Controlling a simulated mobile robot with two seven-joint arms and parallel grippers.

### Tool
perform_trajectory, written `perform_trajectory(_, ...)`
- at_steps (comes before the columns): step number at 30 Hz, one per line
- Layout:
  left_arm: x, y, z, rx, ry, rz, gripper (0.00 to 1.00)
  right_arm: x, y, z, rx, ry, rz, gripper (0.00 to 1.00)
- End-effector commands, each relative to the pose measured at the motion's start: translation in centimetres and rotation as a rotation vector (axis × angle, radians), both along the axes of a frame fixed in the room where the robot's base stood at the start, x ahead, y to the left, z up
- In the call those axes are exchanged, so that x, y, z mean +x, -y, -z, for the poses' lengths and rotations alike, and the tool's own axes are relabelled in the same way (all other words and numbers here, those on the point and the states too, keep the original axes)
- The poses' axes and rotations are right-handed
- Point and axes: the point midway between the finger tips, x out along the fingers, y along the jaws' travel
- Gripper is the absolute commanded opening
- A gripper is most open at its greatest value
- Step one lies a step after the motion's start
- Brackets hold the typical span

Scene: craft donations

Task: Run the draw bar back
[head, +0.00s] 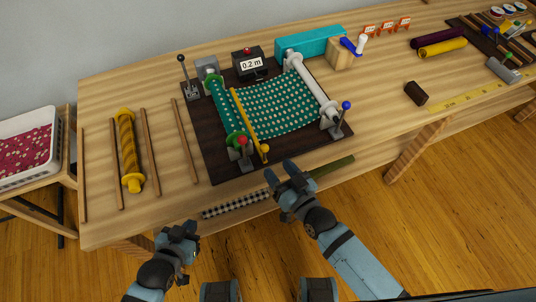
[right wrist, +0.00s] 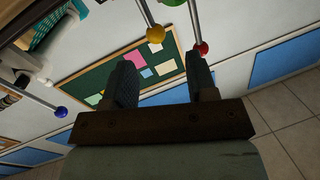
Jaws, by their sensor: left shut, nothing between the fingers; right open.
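The yellow draw bar (head: 248,122) lies across the teal dotted fabric (head: 285,105), close to the left roll (head: 218,102). Its yellow knob (head: 265,149) is at the front end and also shows in the right wrist view (right wrist: 155,33), beyond my fingers. My right gripper (head: 279,170) is open and empty, just in front of the table edge, right of and below the knob, apart from it. It also shows in the right wrist view (right wrist: 162,68). My left gripper (head: 177,229) is shut and empty, in front of the table at lower left.
A red-knobbed lever (head: 241,146) stands just left of the bar's knob. A blue-knobbed lever (head: 340,118) stands at the right by the white roller (head: 312,88). A display (head: 250,64) reads 0.2 m. A yellow fabric roll (head: 128,150) and thin rods lie at left.

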Motion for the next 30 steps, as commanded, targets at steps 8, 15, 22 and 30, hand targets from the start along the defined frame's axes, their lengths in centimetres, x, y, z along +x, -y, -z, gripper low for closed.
perform_trajectory(8,0.1,0.0,0.3,-0.001,0.003,0.000,0.00,-3.9,2.4,0.1,-0.001,0.001,0.000,0.52)
perform_trajectory(15,0.1,0.0,0.3,-0.001,0.003,0.000,0.00,-4.7,2.8,-0.1,0.000,0.002,-0.001,0.52)
perform_trajectory(22,0.1,0.0,0.3,-0.001,0.003,0.000,0.00,-4.6,2.8,-0.1,0.000,0.001,0.000,0.52)
perform_trajectory(30,0.1,0.0,-0.1,0.000,0.002,-0.001,0.00,-4.7,2.9,-0.3,-0.007,-0.007,0.003,0.52)
